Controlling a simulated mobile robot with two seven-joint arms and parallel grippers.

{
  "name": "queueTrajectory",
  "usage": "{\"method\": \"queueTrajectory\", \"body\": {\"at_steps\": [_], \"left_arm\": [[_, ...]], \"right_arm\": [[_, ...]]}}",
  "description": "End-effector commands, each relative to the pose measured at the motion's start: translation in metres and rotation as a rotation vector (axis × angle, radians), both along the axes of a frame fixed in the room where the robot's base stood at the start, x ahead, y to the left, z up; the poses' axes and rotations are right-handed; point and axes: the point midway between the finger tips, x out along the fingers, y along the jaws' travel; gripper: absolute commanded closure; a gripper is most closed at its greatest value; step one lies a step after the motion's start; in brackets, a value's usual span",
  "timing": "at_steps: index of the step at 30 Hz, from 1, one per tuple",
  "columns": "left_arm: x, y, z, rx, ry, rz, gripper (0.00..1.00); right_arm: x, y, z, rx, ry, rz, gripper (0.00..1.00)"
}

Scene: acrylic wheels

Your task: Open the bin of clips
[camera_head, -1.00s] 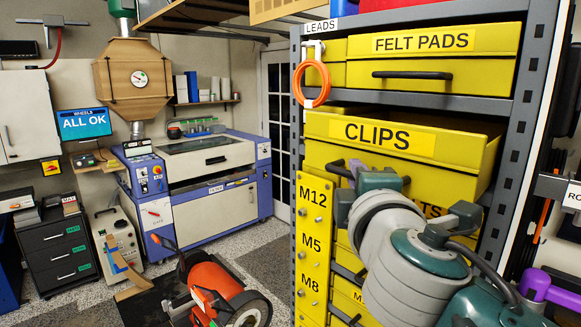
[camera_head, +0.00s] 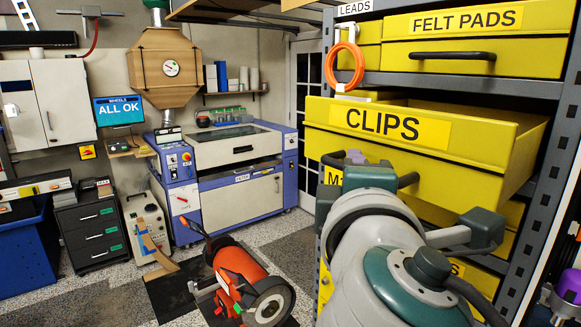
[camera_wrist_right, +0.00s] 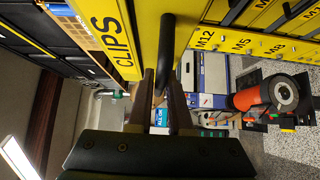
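The yellow bin labelled CLIPS (camera_head: 425,135) is pulled well out of its shelf, and its open top shows behind the front panel. Its contents are hidden by the front. Its black handle (camera_head: 409,180) is partly covered by my right gripper (camera_head: 355,158). In the right wrist view the handle (camera_wrist_right: 167,45) runs between the two fingers of my right gripper (camera_wrist_right: 161,82), which appear closed around it. The CLIPS front (camera_wrist_right: 112,35) stands beside them. My left gripper is not in view.
The FELT PADS bin (camera_head: 465,22) sits shut above. The grey rack post (camera_head: 545,190) stands right of the bin. An orange ring (camera_head: 345,65) hangs at the rack's left.

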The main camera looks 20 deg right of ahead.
Motion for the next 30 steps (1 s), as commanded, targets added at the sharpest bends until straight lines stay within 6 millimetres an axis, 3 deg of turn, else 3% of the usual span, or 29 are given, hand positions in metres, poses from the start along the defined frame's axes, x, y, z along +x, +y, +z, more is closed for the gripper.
{"method": "queueTrajectory", "body": {"at_steps": [1,6,16,30], "left_arm": [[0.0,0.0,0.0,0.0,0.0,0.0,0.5],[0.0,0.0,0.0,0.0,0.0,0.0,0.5],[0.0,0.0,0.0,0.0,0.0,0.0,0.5],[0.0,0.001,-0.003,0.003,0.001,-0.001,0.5]], "right_arm": [[0.0,0.0,0.0,0.0,-0.001,0.0,0.75],[0.0,0.0,0.0,0.0,-0.001,0.0,0.56],[-0.005,0.002,0.0,-0.001,0.0,0.002,0.55],[-0.081,0.034,-0.002,0.002,0.002,0.001,0.55]]}}
